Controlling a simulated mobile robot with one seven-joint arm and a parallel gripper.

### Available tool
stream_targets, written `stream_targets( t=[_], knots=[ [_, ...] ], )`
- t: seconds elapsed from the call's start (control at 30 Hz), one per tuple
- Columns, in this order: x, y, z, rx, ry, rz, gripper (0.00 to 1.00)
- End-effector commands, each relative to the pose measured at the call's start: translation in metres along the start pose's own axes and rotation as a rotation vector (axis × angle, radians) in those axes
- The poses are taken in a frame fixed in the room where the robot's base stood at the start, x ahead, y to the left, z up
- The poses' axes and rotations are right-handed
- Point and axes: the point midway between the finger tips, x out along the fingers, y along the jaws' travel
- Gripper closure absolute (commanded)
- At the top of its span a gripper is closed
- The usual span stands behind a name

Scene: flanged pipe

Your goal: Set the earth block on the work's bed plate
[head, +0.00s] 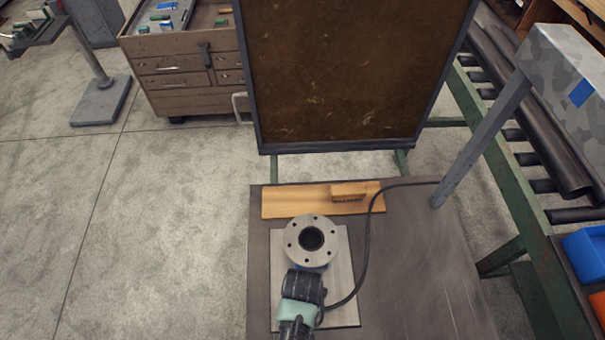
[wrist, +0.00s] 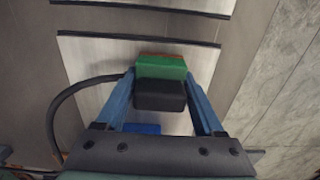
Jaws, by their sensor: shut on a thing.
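The earth block (wrist: 160,67) shows green and black between the two blue fingers of my gripper (wrist: 160,82) in the wrist view. The fingers are shut on its sides. The light metal bed plate (wrist: 95,62) lies beneath it; I cannot tell whether block and plate touch. In the head view the bed plate (head: 341,275) lies on the dark bench top, with the flanged pipe (head: 311,241) upright on it. My wrist is over the near part of the plate and hides fingers and block there.
A black cable (head: 367,235) runs from near a grey post (head: 480,145) to my gripper. A wooden board (head: 290,203) with a raised wooden piece lies behind the pipe. A dark framed screen (head: 355,75) stands beyond. The bench's right side (head: 415,275) is mostly clear.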

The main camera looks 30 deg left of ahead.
Motion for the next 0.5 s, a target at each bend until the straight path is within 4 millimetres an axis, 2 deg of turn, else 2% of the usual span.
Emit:
stream_targets(
  t=[0.07,0.1,0.2,0.27,0.5],
  knots=[
    [0.0006,0.0003,-0.0013,0.000,0.003,0.001,0.86],
    [0.0006,0.0003,-0.0014,0.000,0.003,0.001,0.28],
    [0.0003,0.0003,-0.0012,0.000,0.003,0.001,0.10],
    [0.0004,0.0003,-0.0010,0.000,0.002,0.001,0.00],
    [0.0017,-0.0002,0.0007,0.000,-0.002,0.000,0.00]
  ],
)
